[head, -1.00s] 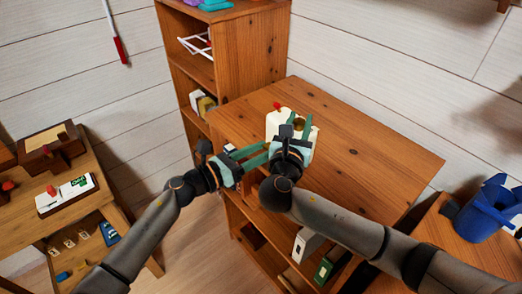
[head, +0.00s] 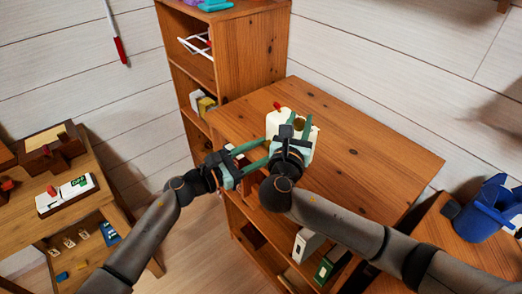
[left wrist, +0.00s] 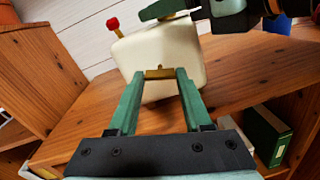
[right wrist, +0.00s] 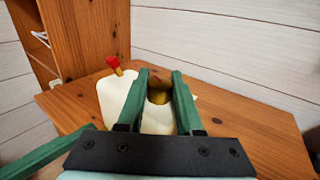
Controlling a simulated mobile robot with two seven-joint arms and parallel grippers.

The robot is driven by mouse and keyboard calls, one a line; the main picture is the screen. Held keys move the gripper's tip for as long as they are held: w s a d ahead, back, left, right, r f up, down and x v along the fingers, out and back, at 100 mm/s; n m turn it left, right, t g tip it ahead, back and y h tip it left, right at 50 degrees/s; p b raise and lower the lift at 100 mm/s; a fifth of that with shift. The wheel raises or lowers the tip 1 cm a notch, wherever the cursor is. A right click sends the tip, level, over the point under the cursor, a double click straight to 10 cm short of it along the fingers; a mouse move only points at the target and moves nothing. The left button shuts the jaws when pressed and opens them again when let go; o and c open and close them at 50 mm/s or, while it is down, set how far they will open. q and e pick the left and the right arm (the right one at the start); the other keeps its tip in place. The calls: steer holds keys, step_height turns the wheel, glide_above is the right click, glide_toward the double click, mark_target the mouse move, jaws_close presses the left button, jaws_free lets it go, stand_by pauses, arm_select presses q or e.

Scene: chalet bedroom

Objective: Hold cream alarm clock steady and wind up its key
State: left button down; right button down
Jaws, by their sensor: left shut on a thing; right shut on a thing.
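The cream alarm clock (head: 272,124), with a red knob on top, stands on the wooden cabinet top. It also shows in the left wrist view (left wrist: 170,50) and the right wrist view (right wrist: 108,100). My right gripper (head: 298,124) is shut on the clock's body; in the right wrist view a brass round part shows between its fingers. My left gripper (left wrist: 164,74) is shut on the small brass key (left wrist: 158,73) on the clock's near side. In the head view the key is hidden behind my grippers.
The cabinet top (head: 370,150) is bare right of the clock. A tall shelf unit (head: 255,55) stands close on the left. A blue bin (head: 482,215) is on a low surface at right. Binders (head: 327,265) stand in the cabinet below. A desk (head: 95,205) is at far left.

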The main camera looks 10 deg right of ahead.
arm_select(q)
steer(key=shift+c, duration=1.6)
jaws_free()
steer(key=v, duration=1.2)
arm_select(e)
steer(key=shift+c, duration=2.4)
jaws_free()
